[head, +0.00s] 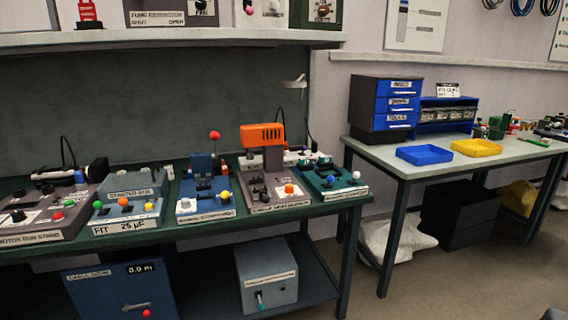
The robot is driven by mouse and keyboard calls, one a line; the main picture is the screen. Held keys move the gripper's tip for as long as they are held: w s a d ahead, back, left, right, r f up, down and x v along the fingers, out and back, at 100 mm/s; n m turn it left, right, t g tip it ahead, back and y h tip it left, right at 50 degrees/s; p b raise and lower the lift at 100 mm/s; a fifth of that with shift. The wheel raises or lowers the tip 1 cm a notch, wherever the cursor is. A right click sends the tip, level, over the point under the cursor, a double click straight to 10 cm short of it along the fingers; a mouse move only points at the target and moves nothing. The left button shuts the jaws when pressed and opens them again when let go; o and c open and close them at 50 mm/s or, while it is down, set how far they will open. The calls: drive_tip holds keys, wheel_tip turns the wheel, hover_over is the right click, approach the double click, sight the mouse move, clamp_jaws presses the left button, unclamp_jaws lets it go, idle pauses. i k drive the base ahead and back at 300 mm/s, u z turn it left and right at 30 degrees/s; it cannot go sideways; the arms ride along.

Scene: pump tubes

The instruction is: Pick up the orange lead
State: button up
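I cannot make out an orange lead in the head view. The orange items that I can see are an orange block-shaped unit (262,135) on top of a grey stand on the green bench, and small orange knobs on the bench devices, such as one orange knob (289,188) below that unit. Thin dark cables loop up behind the devices. Several small coloured items lie at the far right of the grey table, too small to tell apart. My gripper is not in view.
The green bench (335,205) is crowded with devices, with boxes on its lower shelf. A grey table (415,172) at the right holds blue drawers (397,104), a blue tray (424,155) and a yellow tray (477,147). Coiled cables hang at the top right. The floor in front is clear.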

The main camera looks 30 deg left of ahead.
sight(225, 169)
drive_tip(key=z, duration=0.35)
drive_tip(key=i, duration=1.9)
drive_tip(key=u, duration=3)
